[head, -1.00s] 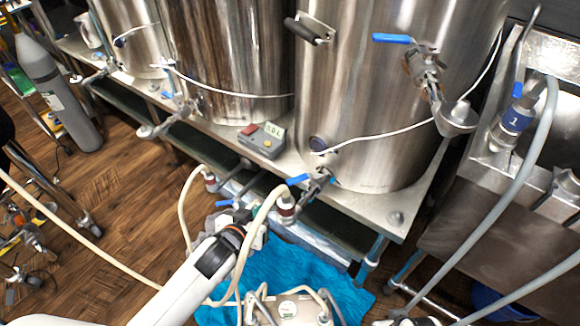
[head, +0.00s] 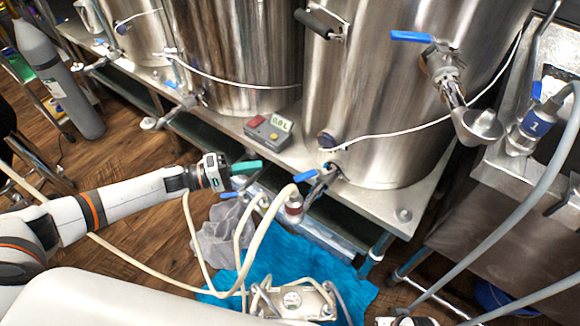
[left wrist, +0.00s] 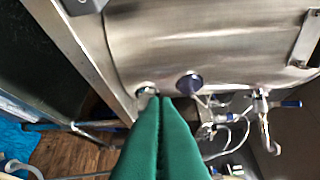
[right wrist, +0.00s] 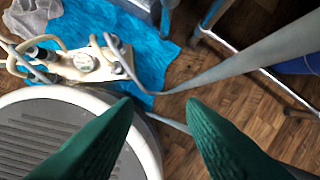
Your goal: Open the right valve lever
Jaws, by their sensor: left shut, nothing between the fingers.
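The big right kettle (head: 375,100) has a low outlet valve with a blue lever (head: 304,176), joined to a hose fitting (head: 293,205). A second blue lever (head: 411,37) sits higher on the same kettle, above a steel spout. My left gripper (head: 258,166) has green fingers pressed together and empty. In the head view it appears to the left of the low blue lever, apart from it. In the left wrist view its fingers (left wrist: 165,100) point toward the kettle's base and hide part of the valve area. My right gripper (right wrist: 160,105) is open and empty, low above the floor.
A control box (head: 268,132) stands on the steel bench between kettles. Cream hoses loop below the low valve to a pump (head: 292,300) on a blue cloth (head: 255,262). A grey hose (head: 500,215) crosses the right side. A gas cylinder (head: 60,85) stands far left.

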